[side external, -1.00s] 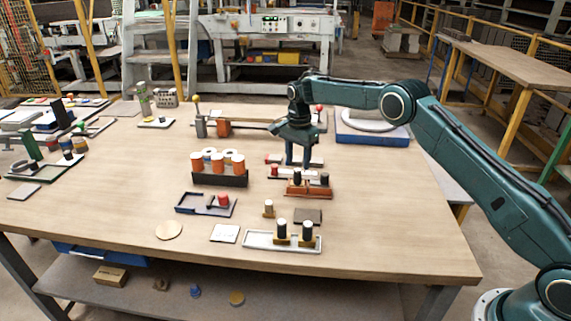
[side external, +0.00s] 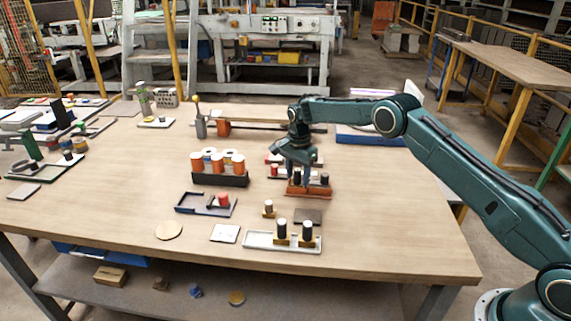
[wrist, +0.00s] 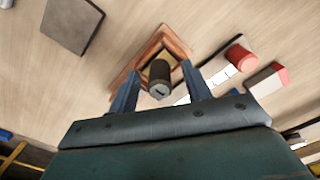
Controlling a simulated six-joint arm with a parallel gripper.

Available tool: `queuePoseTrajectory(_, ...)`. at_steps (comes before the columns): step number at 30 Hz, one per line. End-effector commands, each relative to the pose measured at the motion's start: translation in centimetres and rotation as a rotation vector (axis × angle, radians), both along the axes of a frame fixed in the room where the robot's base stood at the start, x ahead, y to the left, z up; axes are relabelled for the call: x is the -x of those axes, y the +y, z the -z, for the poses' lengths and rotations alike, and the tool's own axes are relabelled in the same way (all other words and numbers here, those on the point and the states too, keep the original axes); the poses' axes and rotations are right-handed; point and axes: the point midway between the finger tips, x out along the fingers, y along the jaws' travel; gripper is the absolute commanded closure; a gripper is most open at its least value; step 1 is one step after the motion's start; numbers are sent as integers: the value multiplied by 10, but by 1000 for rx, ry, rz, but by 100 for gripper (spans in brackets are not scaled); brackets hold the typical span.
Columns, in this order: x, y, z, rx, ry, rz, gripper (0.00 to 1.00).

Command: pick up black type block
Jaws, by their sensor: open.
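A black type block (wrist: 159,74) stands in a reddish-brown wooden holder (wrist: 124,83) in the wrist view. My gripper (wrist: 160,68) is open, with one blue finger on each side of this block. I cannot tell whether the fingers touch it. The fingers partly cover the black block there.
A dark flat plate (side external: 308,215) lies between tray and holder. Orange-and-white spools (side external: 238,165) stand in a black rack to the left. Red-ended pieces (wrist: 240,54) lie near the holder. The front-left tabletop is mostly clear.

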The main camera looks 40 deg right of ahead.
Motion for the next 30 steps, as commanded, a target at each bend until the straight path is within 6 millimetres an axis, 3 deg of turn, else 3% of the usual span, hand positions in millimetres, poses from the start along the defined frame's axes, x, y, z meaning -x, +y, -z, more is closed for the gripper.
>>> queuePoseTrajectory(14, 0, 0, 1, 0, 0, 0, 51)
queuePoseTrajectory(15, 0, 0, 1, 0, 0, 0, 53)
queuePoseTrajectory(22, 0, 0, 1, 0, 0, 0, 99)
queuePoseTrajectory(30, 0, 0, 0, 0, -1, 0, 100)
